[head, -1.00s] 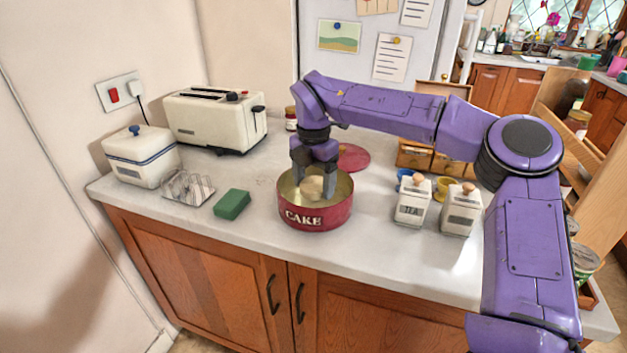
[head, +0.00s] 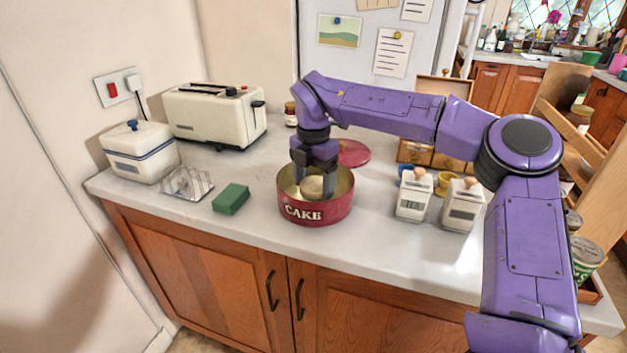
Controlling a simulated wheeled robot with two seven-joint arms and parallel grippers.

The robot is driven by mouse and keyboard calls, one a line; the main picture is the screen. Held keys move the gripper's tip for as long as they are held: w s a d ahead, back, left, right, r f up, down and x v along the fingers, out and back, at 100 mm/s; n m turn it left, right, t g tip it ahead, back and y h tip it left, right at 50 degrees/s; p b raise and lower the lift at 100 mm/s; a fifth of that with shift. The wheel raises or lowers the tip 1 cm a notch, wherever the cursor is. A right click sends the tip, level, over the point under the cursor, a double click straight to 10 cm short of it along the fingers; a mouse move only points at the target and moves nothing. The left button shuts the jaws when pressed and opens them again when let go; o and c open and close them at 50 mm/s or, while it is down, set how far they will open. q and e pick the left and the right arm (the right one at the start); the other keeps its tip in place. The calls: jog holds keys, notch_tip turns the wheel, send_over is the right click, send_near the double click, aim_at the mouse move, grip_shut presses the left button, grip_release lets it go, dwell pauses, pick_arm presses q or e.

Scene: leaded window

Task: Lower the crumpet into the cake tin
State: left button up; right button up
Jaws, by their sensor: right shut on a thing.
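The cake tin (head: 313,212) is round and red with a white CAKE label, open at the top, on the worktop. The crumpet (head: 312,187) is pale and round and shows inside the tin's opening, below the rim's far edge. My right gripper (head: 314,184) points down into the tin and is shut on the crumpet, with a finger at each side. The tin's front wall hides the crumpet's lower edge, so I cannot tell whether it touches the bottom. My left gripper is not in view.
A red round lid (head: 353,153) lies behind the tin. A green sponge (head: 231,198) and a toast rack (head: 187,183) lie to the left, near the toaster (head: 214,115). The TEA canister (head: 414,195) and another canister (head: 462,205) stand to the right.

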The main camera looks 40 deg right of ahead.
aim_at(314, 184)
jog(key=shift+f+b, duration=1.1)
jog(key=shift+f, duration=0.25)
dwell(0.5)
jog(key=o, duration=1)
jog(key=shift+o, duration=0.2)
jog(key=shift+r, duration=0.1)
notch_tip(314, 184, up, 10)
jog(key=shift+r+p, duration=0.2)
jog(key=shift+p, duration=0.1)
